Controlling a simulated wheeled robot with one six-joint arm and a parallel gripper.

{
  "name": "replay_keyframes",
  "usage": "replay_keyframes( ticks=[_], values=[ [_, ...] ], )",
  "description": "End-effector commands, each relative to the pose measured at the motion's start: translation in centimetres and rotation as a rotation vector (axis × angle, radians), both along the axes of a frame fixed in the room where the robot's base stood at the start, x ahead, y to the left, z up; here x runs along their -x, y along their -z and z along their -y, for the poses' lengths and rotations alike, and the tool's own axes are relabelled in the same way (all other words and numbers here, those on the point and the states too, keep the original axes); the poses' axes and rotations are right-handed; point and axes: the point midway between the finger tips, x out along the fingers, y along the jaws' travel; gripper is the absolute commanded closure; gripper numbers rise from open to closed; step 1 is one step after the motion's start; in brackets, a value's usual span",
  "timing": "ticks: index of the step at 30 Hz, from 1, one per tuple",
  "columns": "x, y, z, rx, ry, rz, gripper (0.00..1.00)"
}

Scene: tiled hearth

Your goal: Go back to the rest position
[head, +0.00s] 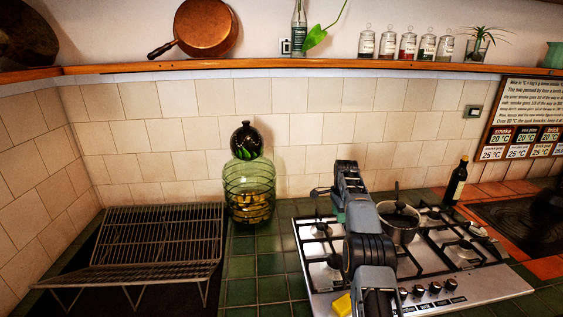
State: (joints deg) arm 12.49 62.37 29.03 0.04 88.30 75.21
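My arm rises from the bottom of the head view over the steel gas hob (470,293), in front of the tiled wall. My gripper (338,190) is at the far end of the arm, above the hob's left part. Its fingers are small and partly hidden by the arm, so I cannot tell whether they are open or shut. I see no object clearly held in it.
A lidded pot (400,222) stands on the hob close right of my arm. A yellow block (342,305) lies at the hob's front left. A green glass jar (249,190), wire rack (155,245) and dark bottle (456,182) stand around. A shelf (300,64) runs above.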

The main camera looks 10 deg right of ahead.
Motion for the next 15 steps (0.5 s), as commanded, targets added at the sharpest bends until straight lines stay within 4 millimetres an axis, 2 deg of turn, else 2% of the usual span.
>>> replay_keyframes(
  ticks=[3,6,8,11,15],
  values=[
    [-0.5,0.5,0.1,0.009,-0.128,0.028,0.62],
    [0.3,4.3,-0.1,-0.005,-0.299,-0.016,0.62],
    [1.1,5.1,-0.3,-0.011,-0.398,-0.031,0.62],
    [2.8,5.0,-1.1,-0.016,-0.56,-0.038,0.62],
    [6.4,3.0,-3.0,-0.012,-0.791,-0.026,0.62]
  ],
)
